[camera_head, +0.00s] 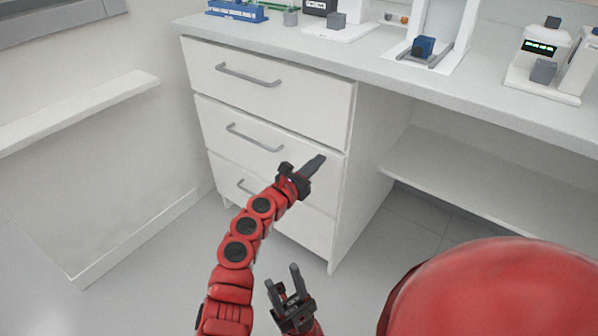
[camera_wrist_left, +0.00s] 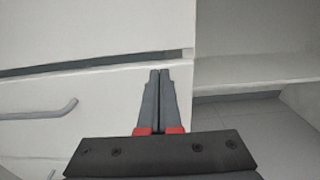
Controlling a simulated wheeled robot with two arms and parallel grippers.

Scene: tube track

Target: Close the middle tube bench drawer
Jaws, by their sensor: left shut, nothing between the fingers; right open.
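The middle drawer (camera_head: 215,112) has a white front with a grey bar handle (camera_head: 254,137). Its front looks nearly flush with the drawers above and below. In the left wrist view a narrow dark gap (camera_wrist_left: 90,68) runs along the top edge of the drawer front (camera_wrist_left: 105,95). My left gripper (camera_head: 319,160) is shut and empty, at the right end of the middle drawer front. Its fingertips (camera_wrist_left: 160,74) lie just below the gap; whether they touch the front I cannot tell. My right gripper (camera_head: 283,276) is open and empty, low in front of the bench.
The top drawer (camera_head: 300,102) looks shut; the bottom drawer (camera_head: 310,218) is partly hidden by my left arm. Right of the drawers is an open bay with a shelf (camera_head: 465,175). Lab devices stand on the worktop (camera_head: 480,85). A wall ledge (camera_head: 80,112) is at left.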

